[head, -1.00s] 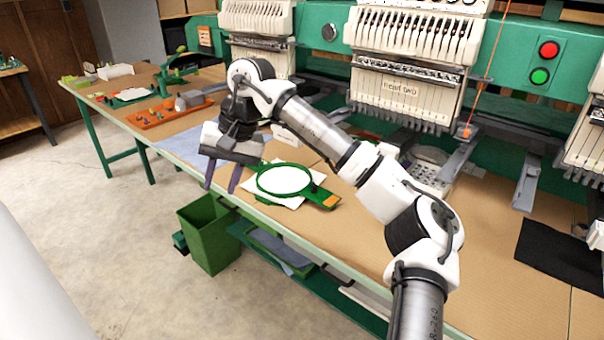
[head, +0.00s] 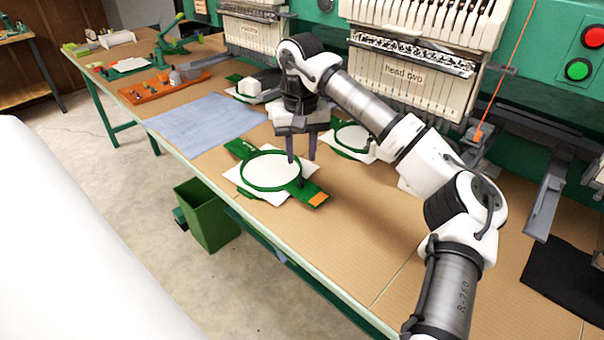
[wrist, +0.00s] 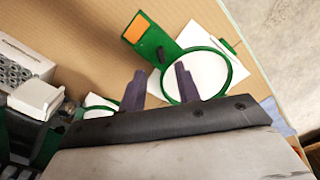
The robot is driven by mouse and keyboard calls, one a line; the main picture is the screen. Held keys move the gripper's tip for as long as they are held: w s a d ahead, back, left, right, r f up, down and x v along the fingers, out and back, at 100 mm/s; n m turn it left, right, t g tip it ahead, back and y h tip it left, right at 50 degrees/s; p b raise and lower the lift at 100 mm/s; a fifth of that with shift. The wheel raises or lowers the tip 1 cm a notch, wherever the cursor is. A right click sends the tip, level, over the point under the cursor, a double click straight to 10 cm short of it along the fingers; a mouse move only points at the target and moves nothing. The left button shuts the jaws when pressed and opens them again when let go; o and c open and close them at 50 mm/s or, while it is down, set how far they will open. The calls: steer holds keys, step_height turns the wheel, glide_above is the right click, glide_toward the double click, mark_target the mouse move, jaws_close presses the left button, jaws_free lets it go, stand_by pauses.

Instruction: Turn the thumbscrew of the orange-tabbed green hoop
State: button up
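The orange-tabbed green hoop (head: 246,179) lies flat on the table with white fabric in its ring and the orange tab (head: 317,199) at its right end. In the wrist view the hoop (wrist: 229,80) is beyond my fingers, its orange tab (wrist: 136,28) at upper left. A small dark knob, seemingly the thumbscrew (wrist: 161,54), sits where ring and tab arm meet; it also shows in the head view (head: 301,182). My gripper (head: 302,150) points down, open and empty, above the table just behind the hoop. The finger gap appears clear of the knob.
A second green hoop (head: 340,149) with white fabric lies behind my gripper, partly hidden. A blue-grey cloth (head: 205,122) lies to the left. The embroidery machine heads (head: 405,85) stand along the back. A green bin (head: 208,215) is on the floor. Bare table lies right of the hoop.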

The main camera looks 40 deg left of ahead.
mark_target(301, 181)
step_height(301, 181, down, 7)
steer(key=shift+f+p, duration=0.2)
steer(key=shift+p, duration=0.2)
jaws_close()
